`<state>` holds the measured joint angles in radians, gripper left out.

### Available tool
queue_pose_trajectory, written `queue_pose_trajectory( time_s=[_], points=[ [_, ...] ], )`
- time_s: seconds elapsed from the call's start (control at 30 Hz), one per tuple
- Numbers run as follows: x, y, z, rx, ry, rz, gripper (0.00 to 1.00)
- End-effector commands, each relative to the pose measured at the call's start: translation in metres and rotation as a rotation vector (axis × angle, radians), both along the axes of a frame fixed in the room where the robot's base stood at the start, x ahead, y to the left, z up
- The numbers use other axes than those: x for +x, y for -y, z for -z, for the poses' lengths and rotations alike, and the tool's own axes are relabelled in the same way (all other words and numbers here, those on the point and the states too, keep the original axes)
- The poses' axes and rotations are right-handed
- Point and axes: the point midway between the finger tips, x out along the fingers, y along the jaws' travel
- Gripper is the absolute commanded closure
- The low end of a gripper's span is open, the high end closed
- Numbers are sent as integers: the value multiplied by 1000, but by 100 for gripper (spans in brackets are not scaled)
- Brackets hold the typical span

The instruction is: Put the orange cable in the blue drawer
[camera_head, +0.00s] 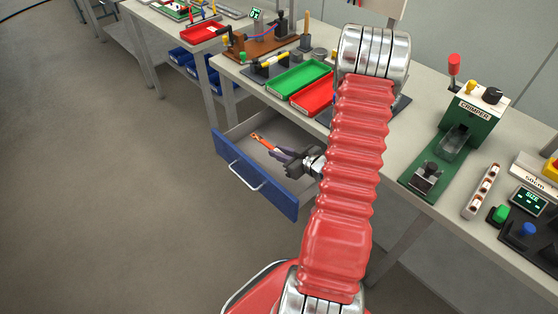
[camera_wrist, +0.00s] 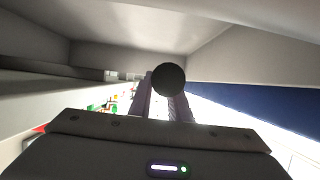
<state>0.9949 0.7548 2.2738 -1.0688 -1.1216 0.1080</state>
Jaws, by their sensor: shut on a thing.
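The blue drawer (camera_head: 236,169) stands open below the bench, its blue front with a silver handle facing out. My gripper (camera_head: 276,150) reaches into the opening of the drawer. It is shut on the orange cable (camera_head: 262,140), which sticks out past the fingertips toward the far left side of the drawer. In the wrist view my gripper's fingers (camera_wrist: 164,100) flank a dark round end (camera_wrist: 168,78), with pale drawer walls around and the blue front (camera_wrist: 260,112) at right. I cannot tell whether the cable touches the drawer floor.
Above the drawer, the bench carries a green tray (camera_head: 299,77), a red tray (camera_head: 315,97) and a green crimper (camera_head: 455,130). The bench edge lies close above my wrist. The floor (camera_head: 110,190) to the left is clear.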

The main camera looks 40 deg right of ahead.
Motion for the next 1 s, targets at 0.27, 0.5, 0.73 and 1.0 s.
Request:
queue_pose_trajectory(
  time_s=[0.27, 0.5, 0.73, 1.0],
  points=[
    [0, 0, 12, 2, 0, 1, 100],
    [0, 0, 37, 2, -1, 1, 100],
    [0, 0, 42, 0, 1, 1, 100],
    [-1, 0, 44, 1, 0, 1, 100]
  ],
)
